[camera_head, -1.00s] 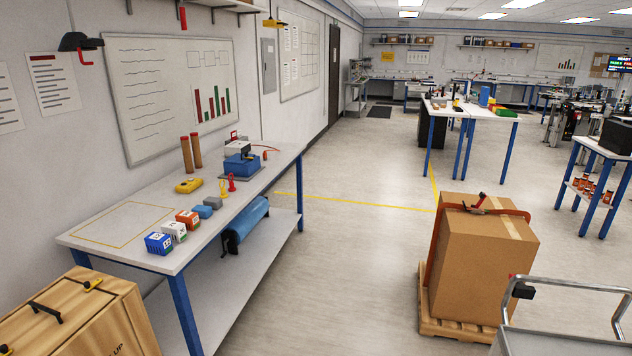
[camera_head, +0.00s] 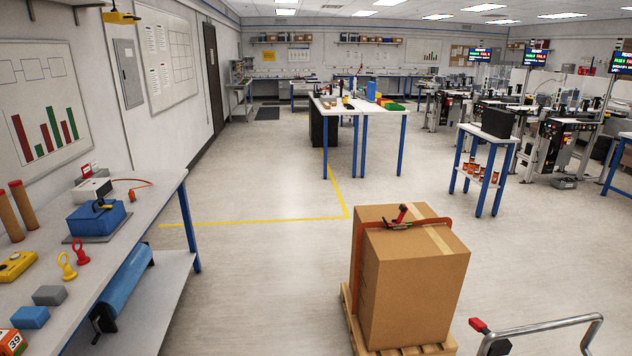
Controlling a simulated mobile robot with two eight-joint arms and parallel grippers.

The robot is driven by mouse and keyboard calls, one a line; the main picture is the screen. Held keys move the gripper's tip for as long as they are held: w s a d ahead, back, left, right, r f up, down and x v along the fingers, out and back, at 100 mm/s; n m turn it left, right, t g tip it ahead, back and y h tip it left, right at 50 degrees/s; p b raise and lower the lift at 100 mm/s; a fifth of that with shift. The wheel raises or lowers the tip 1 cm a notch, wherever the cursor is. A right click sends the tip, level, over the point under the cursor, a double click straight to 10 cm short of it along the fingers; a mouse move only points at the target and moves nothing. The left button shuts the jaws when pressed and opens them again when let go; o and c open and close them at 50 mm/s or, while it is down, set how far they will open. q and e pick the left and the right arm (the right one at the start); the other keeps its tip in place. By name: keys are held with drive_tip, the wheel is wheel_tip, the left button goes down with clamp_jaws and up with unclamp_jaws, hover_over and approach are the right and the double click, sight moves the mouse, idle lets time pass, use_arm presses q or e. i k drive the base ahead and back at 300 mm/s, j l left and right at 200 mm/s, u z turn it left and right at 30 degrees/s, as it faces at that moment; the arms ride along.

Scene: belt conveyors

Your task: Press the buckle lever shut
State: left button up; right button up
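A large cardboard box (camera_head: 415,285) stands on a wooden pallet (camera_head: 408,350) on the floor, right of centre. An orange strap (camera_head: 357,262) runs around the box. A buckle (camera_head: 396,225) sits on the strap on top of the box, near its back left. Its red-tipped lever (camera_head: 402,213) stands up at an angle, so the buckle looks open. Neither of my grippers is in view.
A long white workbench (camera_head: 140,215) with blue legs runs along the left wall. A cart with a metal handle (camera_head: 545,327) is at the bottom right, close to the pallet. The floor (camera_head: 265,260) between bench and box is clear.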

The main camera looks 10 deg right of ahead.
sight(403, 208)
drive_tip(key=i+z, duration=0.35)
drive_tip(key=i, duration=0.4)
drive_tip(key=i+j+z, duration=0.2)
drive_tip(key=i+z, duration=0.2)
drive_tip(key=i, duration=0.35)
drive_tip(key=i+z, duration=0.25)
drive_tip(key=i, duration=0.55)
drive_tip(key=i+l+u, duration=0.15)
drive_tip(key=i+u, duration=0.3)
drive_tip(key=l+u, duration=0.1)
drive_tip(key=u, duration=0.25)
drive_tip(key=l+u, duration=0.1)
drive_tip(key=u, duration=0.65)
drive_tip(key=k+l, duration=0.05)
